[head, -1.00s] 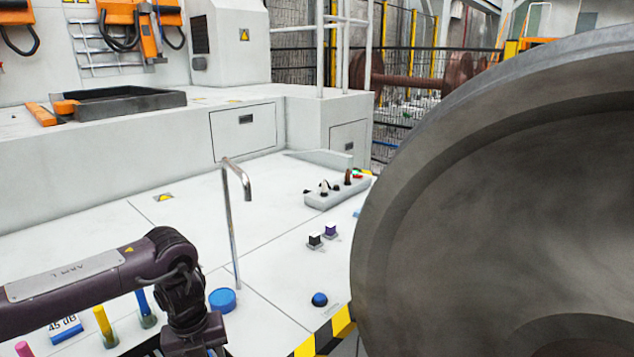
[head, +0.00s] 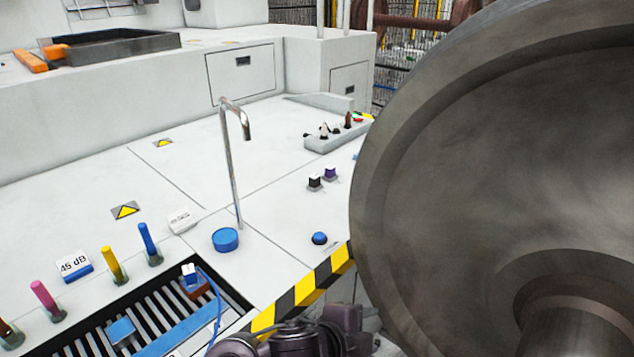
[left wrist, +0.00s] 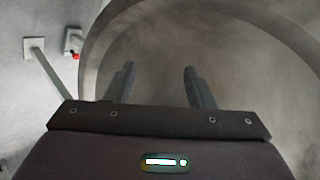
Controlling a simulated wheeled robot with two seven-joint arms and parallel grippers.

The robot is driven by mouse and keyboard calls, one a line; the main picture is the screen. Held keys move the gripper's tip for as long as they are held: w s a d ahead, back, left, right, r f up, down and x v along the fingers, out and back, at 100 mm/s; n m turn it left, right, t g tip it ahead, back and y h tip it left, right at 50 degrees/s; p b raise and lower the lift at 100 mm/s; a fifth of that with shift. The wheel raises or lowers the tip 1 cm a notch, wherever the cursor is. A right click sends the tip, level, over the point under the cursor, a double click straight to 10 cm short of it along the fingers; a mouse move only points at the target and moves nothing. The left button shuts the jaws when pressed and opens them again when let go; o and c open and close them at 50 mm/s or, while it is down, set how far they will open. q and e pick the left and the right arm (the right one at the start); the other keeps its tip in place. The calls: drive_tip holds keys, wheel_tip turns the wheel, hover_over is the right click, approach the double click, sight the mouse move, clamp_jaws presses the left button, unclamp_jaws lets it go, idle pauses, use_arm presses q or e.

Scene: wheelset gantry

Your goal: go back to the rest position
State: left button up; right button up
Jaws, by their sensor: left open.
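In the left wrist view my left gripper (left wrist: 158,72) has its two fingers apart, with nothing between them. Behind the fingers is the large grey-brown wheel (left wrist: 230,55). In the head view the wheel (head: 450,170) fills the right side. Dark parts of my left arm show at the bottom edge of the head view, below the striped edge and left of the wheel's lower rim. The fingertips cannot be made out there. My right gripper is in neither view.
A white bench carries a bent metal pipe (head: 233,160), a blue round knob (head: 225,239), coloured pegs (head: 112,266), a slotted tray (head: 150,325) and a small switch panel (head: 337,131). A yellow-black striped edge (head: 300,290) borders the bench near the wheel.

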use_arm(q)
drive_tip(key=s+a+f+n+g+y, duration=0.1)
drive_tip(key=s+a+f+n+y, duration=0.25)
drive_tip(key=a+n, duration=0.4)
drive_tip(key=s+a+f+n+g+y, duration=0.15)
drive_tip(key=s+a+n, duration=0.35)
drive_tip(key=a, duration=0.6)
drive_tip(key=s+a+f+n+g+y, duration=0.1)
drive_tip(key=s+a+f+n+y, duration=0.25)
drive_tip(key=a+n, duration=0.45)
wheel_tip(320, 180, down, 27)
drive_tip(key=s+a+m+g, duration=0.1)
drive_tip(key=s+a+g, duration=0.1)
drive_tip(key=s+a+f+p, duration=0.1)
drive_tip(key=s+a+f, duration=0.2)
drive_tip(key=s+f, duration=1.6)
drive_tip(key=shift+s+g, duration=0.45)
drive_tip(key=shift+s, duration=0.3)
drive_tip(key=shift+a, duration=0.1)
